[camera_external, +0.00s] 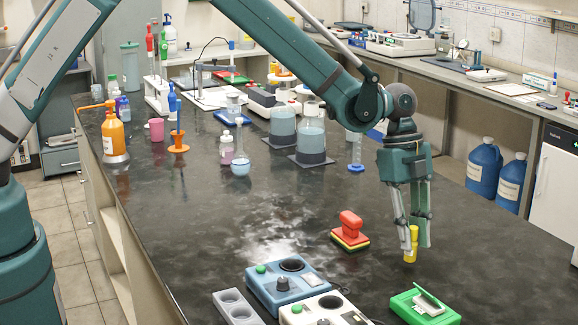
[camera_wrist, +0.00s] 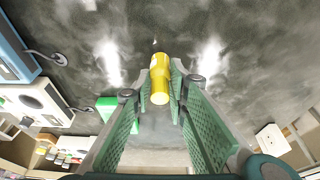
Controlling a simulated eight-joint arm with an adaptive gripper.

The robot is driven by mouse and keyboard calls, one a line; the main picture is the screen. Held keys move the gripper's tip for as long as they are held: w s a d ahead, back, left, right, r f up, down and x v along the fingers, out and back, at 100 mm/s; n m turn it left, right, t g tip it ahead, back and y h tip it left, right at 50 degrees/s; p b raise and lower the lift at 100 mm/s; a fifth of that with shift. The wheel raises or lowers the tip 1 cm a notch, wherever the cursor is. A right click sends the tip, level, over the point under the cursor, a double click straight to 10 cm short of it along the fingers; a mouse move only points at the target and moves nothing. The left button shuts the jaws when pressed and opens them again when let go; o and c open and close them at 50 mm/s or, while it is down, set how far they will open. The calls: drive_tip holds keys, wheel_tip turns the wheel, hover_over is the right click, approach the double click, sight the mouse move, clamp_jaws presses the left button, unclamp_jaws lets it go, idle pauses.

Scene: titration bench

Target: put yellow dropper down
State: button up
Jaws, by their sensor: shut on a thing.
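The yellow dropper (camera_external: 411,244) is held upright between the fingers of my gripper (camera_external: 416,240) in the external view, low over the dark bench top. I cannot tell whether its lower end touches the bench. In the wrist view the yellow dropper (camera_wrist: 160,78) sits between the two green finger pads of my gripper (camera_wrist: 160,88), which are shut on it. Part of the dropper is hidden by the fingers in the external view.
A red-handled block (camera_external: 350,230) stands left of my gripper on the bench (camera_external: 300,205). A green box (camera_external: 425,308) lies in front. A blue device (camera_external: 288,285) and a white device (camera_external: 325,308) stand front left. Bare bench surrounds the dropper.

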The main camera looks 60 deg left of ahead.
drive_tip(key=shift+f, duration=0.6)
drive_tip(key=shift+f, duration=0.2)
drive_tip(key=o, duration=0.8)
drive_tip(key=shift+r, duration=0.1)
drive_tip(key=v, duration=1.2)
drive_tip(key=shift+r, duration=0.1)
